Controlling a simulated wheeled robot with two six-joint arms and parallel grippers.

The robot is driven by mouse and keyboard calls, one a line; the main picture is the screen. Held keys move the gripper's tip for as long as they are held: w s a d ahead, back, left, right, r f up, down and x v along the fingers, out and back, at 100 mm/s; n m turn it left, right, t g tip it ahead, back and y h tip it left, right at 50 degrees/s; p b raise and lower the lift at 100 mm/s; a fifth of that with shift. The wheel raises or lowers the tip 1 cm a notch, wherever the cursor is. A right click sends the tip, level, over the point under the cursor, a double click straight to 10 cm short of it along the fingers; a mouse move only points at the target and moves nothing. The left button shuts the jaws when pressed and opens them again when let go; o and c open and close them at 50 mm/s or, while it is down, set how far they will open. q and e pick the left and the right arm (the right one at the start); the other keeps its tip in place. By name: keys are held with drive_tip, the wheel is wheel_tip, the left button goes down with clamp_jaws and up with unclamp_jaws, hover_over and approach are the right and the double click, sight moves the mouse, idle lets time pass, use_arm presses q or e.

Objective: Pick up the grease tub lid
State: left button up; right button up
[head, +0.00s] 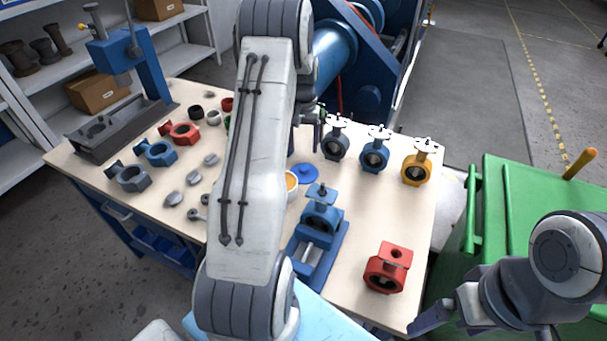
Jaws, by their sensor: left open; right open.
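The blue grease tub lid (306,174) lies on the table as a flat disc with a small raised knob. Beside it on the left is the grease tub (292,187), white with orange-yellow grease showing, partly hidden by my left arm. My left gripper (317,125) is beyond the lid, higher in the picture, apart from it and partly hidden by its own arm; it is open and holds nothing that I can see. My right gripper (432,318) is at the table's front right corner, open, far from the lid.
A blue vise (318,235) holding a blue valve part stands just in front of the lid. Grey, blue (375,152) and yellow valves stand behind right. A red valve body (387,268) is at front right. Loose parts and an arbor press (130,60) are left. Table is clear right of the lid.

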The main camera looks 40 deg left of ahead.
sight(304, 168)
use_arm(q)
drive_tip(key=f, duration=0.4)
drive_tip(key=f+p, duration=0.1)
drive_tip(key=f, duration=0.3)
drive_tip(key=shift+s+d, duration=0.1)
drive_tip(key=shift+d, duration=0.1)
clamp_jaws()
